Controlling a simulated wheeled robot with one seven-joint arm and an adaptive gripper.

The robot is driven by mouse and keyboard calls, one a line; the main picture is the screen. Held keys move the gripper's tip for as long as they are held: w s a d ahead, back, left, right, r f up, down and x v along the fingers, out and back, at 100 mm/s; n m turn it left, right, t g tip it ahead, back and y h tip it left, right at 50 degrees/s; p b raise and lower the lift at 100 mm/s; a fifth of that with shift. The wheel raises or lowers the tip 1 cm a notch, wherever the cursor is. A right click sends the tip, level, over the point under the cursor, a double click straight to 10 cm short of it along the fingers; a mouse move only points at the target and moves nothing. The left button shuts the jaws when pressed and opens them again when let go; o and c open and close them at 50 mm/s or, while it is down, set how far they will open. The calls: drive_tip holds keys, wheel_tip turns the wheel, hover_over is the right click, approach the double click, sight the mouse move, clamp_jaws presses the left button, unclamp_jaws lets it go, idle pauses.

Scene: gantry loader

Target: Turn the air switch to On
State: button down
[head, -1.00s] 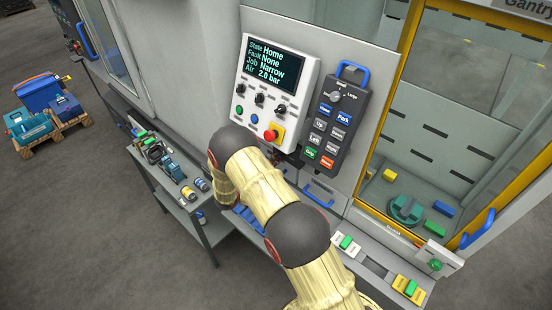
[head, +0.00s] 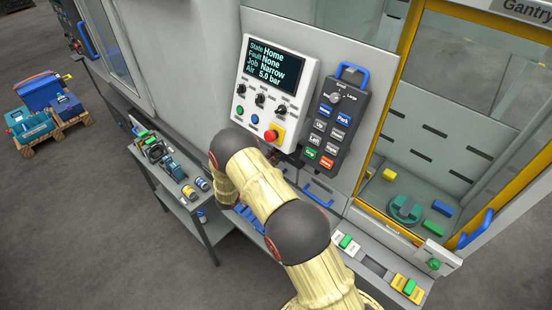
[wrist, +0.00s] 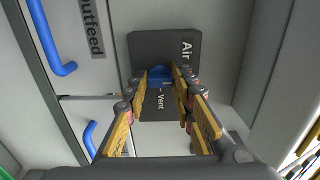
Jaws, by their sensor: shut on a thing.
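The air switch is a blue handle (wrist: 157,74) on a dark plate (wrist: 150,46) marked "Air" and "Vent" in the wrist view. My gripper (wrist: 161,82) is shut on the blue handle, with a finger on each side of it. The fingers hide part of the handle and plate, and I cannot read an "On" mark. In the head view my arm hides the switch and the gripper. The display (head: 276,68) there reads State Home, Fault None, Job Narrow, Air 5.0 bar.
The control panel (head: 298,85) has several knobs and a red stop button (head: 272,136). A dark pendant (head: 334,118) hangs beside it. A tool cart (head: 200,222) stands at the left. In the wrist view, blue door handles (wrist: 56,55) lie left of the switch.

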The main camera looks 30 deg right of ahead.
idle(0.4)
drive_tip(key=c, duration=1.5)
unclamp_jaws()
drive_tip(key=v, duration=1.2)
drive_tip(key=shift+w, duration=0.1)
